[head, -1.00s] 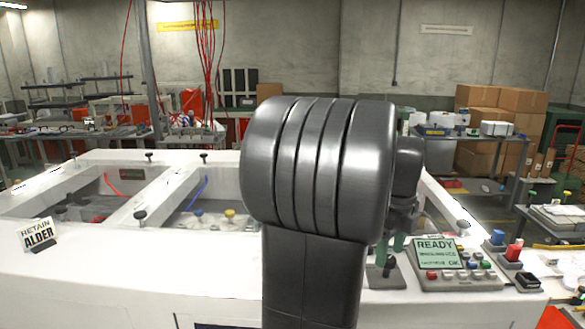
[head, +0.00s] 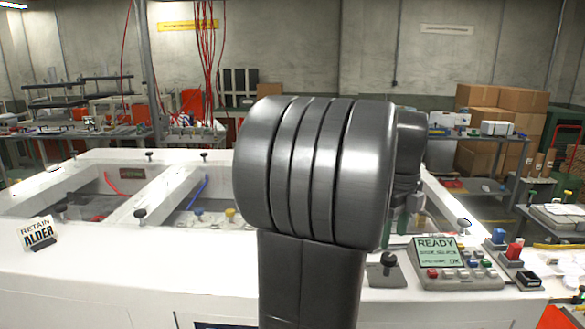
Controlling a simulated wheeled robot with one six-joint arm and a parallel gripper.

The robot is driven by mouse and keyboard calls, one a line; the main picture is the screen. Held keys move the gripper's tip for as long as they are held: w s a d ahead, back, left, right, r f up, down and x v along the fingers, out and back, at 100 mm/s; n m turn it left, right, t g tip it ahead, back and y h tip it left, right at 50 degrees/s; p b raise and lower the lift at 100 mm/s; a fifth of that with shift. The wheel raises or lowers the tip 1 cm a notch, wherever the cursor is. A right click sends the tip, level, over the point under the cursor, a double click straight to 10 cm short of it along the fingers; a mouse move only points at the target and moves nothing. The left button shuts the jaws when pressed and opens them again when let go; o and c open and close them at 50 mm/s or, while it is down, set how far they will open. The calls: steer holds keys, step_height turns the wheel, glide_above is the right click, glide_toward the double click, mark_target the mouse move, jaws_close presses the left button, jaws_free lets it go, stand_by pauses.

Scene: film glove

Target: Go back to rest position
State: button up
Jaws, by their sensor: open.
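My dark grey arm fills the middle of the head view and hides much of what lies behind it. My gripper (head: 405,224) shows only in part at the arm's right edge, with green finger parts that stand apart. It is open, and I see nothing held in it. It appears above the white bench (head: 110,270), near the control panel (head: 457,262).
The panel has a green READY screen and several buttons. A joystick (head: 387,268) stands left of it, and red and blue switches (head: 508,250) to its right. A RETAIN ALDER sign (head: 39,233) stands at the left by open bays. Boxes (head: 500,105) are stacked behind.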

mark_target(389, 257)
step_height(389, 257, up, 8)
step_height(389, 257, down, 14)
steer(key=shift+r+p, duration=0.1)
steer(key=shift+p, duration=0.3)
steer(key=n+b, duration=0.1)
steer(key=n, duration=0.3)
steer(key=shift+n, duration=0.4)
steer(key=n+b, duration=0.2)
steer(key=n, duration=0.2)
steer(key=shift+n, duration=0.3)
steer(key=n+b, duration=0.4)
steer(key=n, duration=0.2)
steer(key=shift+n+b, duration=0.6)
steer(key=shift+n, duration=0.6)
steer(key=shift+r, duration=0.1)
steer(key=shift+s, duration=0.15)
